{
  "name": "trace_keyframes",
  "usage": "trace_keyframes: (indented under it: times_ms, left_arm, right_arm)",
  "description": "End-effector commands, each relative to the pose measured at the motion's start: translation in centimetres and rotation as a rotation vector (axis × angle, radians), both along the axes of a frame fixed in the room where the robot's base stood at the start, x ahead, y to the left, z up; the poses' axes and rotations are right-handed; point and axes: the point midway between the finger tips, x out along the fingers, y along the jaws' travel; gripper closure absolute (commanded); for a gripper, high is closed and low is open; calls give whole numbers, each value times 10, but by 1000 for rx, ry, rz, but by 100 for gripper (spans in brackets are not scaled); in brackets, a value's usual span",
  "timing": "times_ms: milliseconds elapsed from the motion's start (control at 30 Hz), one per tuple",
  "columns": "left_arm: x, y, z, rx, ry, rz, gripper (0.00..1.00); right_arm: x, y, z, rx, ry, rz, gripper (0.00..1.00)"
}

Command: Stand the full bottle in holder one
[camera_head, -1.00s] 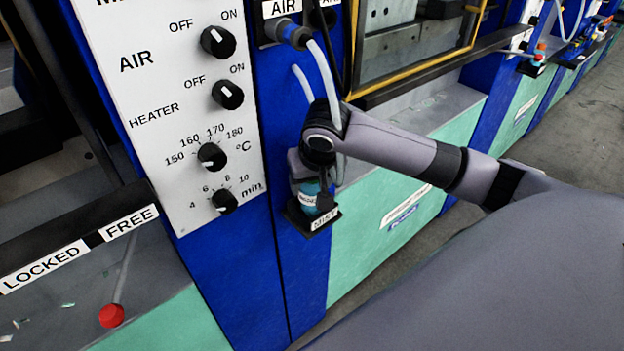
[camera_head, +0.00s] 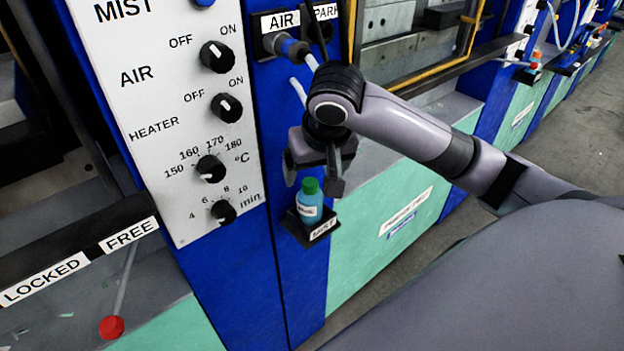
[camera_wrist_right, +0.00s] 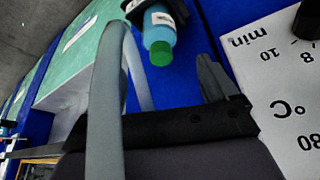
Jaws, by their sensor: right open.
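The bottle (camera_head: 310,202) is blue-green with a green cap and a white label. It stands upright in a small black holder (camera_head: 299,232) labelled MIST on the blue press post. My right gripper (camera_head: 313,182) is open just above the cap, its fingers apart and empty. In the right wrist view the bottle (camera_wrist_right: 159,38) shows cap toward the camera, clear of the fingers, with the holder (camera_wrist_right: 133,12) behind it. The bottle's base is hidden inside the holder. My left gripper is out of view.
A white control panel (camera_head: 150,95) with black knobs is left of the post. A LOCKED/FREE bar (camera_head: 72,250) and red knob (camera_head: 111,327) are lower left.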

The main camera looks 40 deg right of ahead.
Motion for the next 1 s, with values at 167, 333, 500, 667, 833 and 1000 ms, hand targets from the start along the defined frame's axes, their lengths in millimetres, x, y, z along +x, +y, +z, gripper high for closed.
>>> trace_keyframes:
  times_ms: [167,333,500,667,833,1000]
  left_arm:
    - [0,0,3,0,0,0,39]
    - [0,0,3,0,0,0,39]
    - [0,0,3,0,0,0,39]
    - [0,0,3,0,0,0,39]
    - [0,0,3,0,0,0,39]
    - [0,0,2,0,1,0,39]
  right_arm:
    - [-8,3,21,1,0,2,13]
    - [-10,4,26,2,2,0,13]
    - [-10,4,26,2,2,0,13]
    - [-10,4,26,2,2,0,13]
    - [-10,4,25,1,2,2,13]
    - [-16,17,7,12,12,66,13]
